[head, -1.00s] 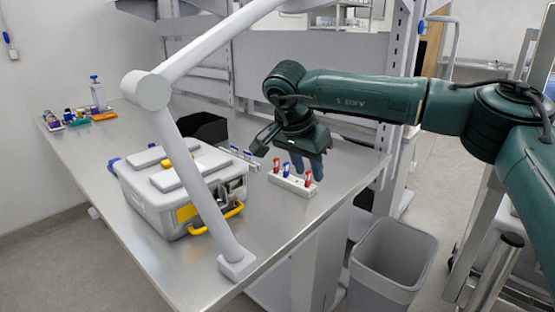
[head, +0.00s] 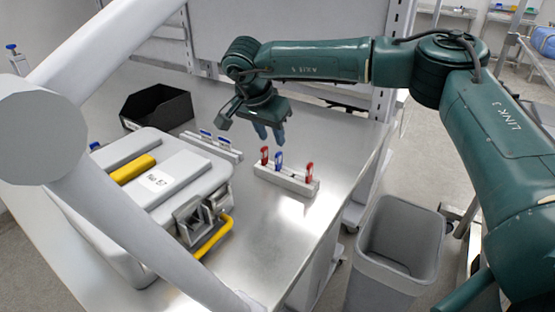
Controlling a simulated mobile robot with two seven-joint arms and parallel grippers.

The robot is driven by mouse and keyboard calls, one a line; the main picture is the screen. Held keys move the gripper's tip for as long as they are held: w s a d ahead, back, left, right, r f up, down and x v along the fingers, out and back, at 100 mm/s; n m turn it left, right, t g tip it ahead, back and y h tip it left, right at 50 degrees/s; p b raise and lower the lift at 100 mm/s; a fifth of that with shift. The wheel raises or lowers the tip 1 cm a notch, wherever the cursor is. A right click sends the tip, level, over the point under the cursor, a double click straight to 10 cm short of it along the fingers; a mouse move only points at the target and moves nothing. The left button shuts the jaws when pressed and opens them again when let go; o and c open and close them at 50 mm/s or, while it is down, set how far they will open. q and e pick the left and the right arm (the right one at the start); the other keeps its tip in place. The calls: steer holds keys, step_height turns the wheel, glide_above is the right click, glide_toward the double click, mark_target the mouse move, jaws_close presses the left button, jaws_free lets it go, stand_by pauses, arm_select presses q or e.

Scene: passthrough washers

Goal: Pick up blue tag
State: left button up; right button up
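A blue tag (head: 278,161) stands upright in a small pale rack (head: 290,181) on the metal bench, between two red tags (head: 264,156) (head: 309,172). A second pale rack (head: 212,147) to the left holds more blue-topped tags (head: 222,141). My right gripper (head: 270,138) hangs above and behind the first rack with its fingers pointing down. My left gripper is out of view.
A grey case (head: 150,190) with a yellow handle fills the bench's left. A black open bin (head: 157,107) stands behind it. A thick pale jointed arm (head: 120,215) crosses the left foreground. A grey waste bin (head: 398,250) stands right of the bench. Bench in front of the rack is clear.

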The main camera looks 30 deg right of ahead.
mark_target(278, 153)
steer(key=shift+x, duration=1.1)
steer(key=shift+s+p+x, duration=0.15)
steer(key=shift+p+x, duration=0.2)
steer(key=shift+x, duration=1)
steer(key=shift+s+p+x, duration=0.15)
steer(key=shift+p+x, duration=0.15)
steer(key=shift+x, duration=1.05)
jaws_close()
